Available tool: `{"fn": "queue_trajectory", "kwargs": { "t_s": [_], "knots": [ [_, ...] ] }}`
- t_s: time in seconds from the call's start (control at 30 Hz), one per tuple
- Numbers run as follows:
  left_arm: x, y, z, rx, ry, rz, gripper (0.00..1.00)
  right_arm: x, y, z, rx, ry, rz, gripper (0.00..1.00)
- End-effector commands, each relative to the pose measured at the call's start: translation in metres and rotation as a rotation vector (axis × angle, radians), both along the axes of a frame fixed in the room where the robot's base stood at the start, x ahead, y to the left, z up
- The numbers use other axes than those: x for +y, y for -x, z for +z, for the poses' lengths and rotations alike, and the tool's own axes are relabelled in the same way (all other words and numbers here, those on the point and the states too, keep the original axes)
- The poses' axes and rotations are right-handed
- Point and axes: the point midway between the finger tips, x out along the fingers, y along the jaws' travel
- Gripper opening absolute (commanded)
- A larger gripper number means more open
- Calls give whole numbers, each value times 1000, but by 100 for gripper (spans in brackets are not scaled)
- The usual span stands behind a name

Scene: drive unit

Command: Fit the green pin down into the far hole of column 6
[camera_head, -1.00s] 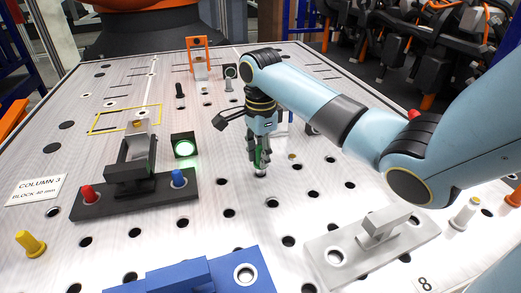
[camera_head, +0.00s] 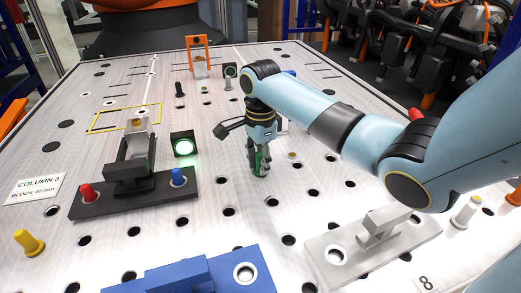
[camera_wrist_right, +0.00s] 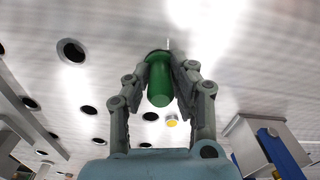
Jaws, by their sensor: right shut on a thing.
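The green pin (camera_wrist_right: 160,82) is between the fingers of my right gripper (camera_wrist_right: 158,75), which is shut on it. In the wrist view its far end meets the plate at a dark rim; how deep it sits there cannot be told. In the head view the gripper (camera_head: 258,168) points down at the middle of the perforated plate (camera_head: 235,240), with part of the pin (camera_head: 262,158) showing between the fingers, low at the plate. The fingers hide the hole under the pin. My left gripper is not in view.
A dark clamp block with a red pin (camera_head: 87,192) and blue pin (camera_head: 178,177) stands left. A lit green lamp box (camera_head: 184,144) stands near the gripper. A grey block (camera_head: 375,245) and a blue block (camera_head: 200,275) lie in front.

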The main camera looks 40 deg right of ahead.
Motion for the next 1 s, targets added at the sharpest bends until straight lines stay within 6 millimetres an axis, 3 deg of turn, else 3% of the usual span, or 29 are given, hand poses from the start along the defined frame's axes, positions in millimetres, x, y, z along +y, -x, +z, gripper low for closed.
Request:
{"fn": "queue_trajectory", "kwargs": {
  "t_s": [0.23,0.27,0.47,0.77,0.87,1.0],
  "knots": [
    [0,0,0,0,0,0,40,0,0,0,-1,0,0,0],
    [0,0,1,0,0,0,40,0,0,0,-1,0,0,24],
    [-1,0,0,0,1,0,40,0,0,0,-1,0,0,49],
    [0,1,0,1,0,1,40,0,0,2,-1,0,0,49],
    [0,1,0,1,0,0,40,-1,-1,12,-3,1,-1,49],
    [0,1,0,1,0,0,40,-1,-1,39,-5,2,1,49]
  ]
}}
